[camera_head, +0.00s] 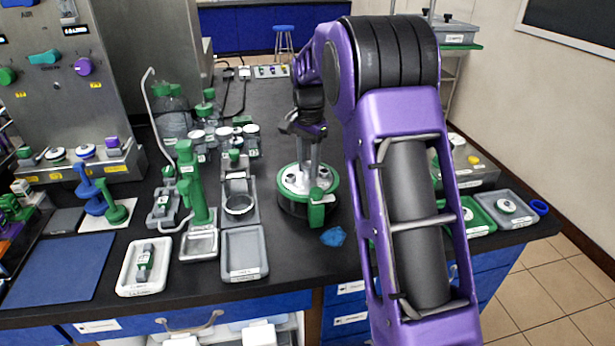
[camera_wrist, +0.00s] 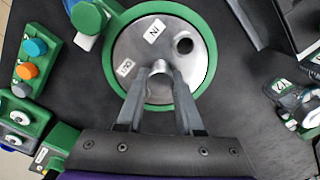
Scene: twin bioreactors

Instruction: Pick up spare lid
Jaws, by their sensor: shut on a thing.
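A round metal lid (camera_head: 291,183) with a green rim sits on a dark round base (camera_head: 292,208) in the middle of the bench. In the wrist view the lid (camera_wrist: 136,48) fills the top centre, with a short central post, a round hole and small white labels. My gripper (camera_wrist: 160,80) comes down over it, its fingers on either side of the post and shut on it. In the head view my gripper (camera_head: 314,160) points down at the lid, partly behind my arm. I cannot tell whether the lid is lifted off its base.
A green clamp-like part (camera_head: 316,208) stands at the lid's front right edge, and a blue cloth (camera_head: 333,237) lies in front. Grey trays (camera_head: 245,268) and green-capped fittings crowd the left. A green tray (camera_head: 473,217) and a grey tray (camera_head: 520,212) lie at the right.

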